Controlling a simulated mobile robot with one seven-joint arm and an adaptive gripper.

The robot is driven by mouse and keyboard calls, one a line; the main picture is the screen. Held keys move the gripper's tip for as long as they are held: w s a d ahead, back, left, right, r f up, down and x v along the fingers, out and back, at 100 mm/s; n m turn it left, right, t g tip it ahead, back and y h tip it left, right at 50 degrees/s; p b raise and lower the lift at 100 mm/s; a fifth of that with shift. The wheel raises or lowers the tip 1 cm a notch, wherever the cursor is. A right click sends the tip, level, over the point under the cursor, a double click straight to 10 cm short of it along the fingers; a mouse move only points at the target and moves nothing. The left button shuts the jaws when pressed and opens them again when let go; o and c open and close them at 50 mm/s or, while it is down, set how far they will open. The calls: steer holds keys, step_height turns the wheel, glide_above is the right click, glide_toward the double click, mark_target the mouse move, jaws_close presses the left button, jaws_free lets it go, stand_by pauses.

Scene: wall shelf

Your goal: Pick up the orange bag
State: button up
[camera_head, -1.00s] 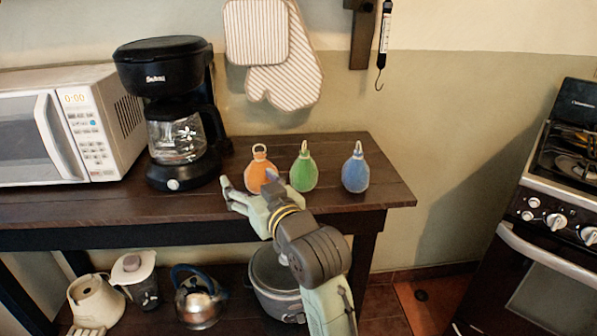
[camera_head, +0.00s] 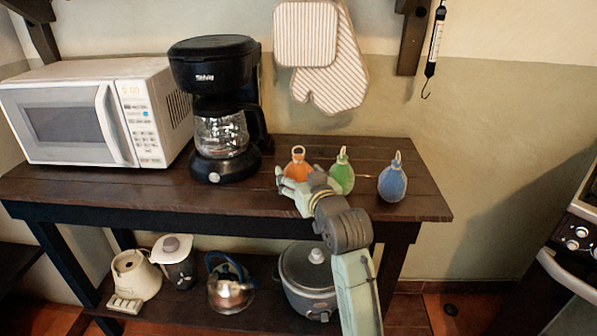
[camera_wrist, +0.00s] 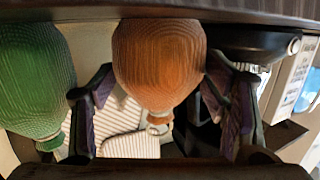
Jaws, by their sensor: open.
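The orange bag (camera_head: 298,168) is a small rounded bag with a ring on top, standing on the dark wooden shelf (camera_head: 110,193) in the head view. My gripper (camera_head: 285,186) is in front of it and hides its lower part. In the wrist view, which is upside down, the orange bag (camera_wrist: 158,62) is centred between the open fingers of my gripper (camera_wrist: 160,85). Gaps seem to show beside both fingers, but I cannot tell whether either touches the bag.
A green bag (camera_head: 341,173) stands close on the right, beside one finger in the wrist view. A blue bag (camera_head: 392,180) stands farther right. A black coffee maker (camera_head: 217,110) and a white microwave (camera_head: 75,115) are on the left. The shelf's front left is clear.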

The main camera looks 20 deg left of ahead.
steer(key=shift+w+a+f, duration=0.1)
steer(key=shift+w+a, duration=0.3)
steer(key=shift+w, duration=0.1)
steer(key=shift+c, duration=0.5)
steer(key=c, duration=1.2)
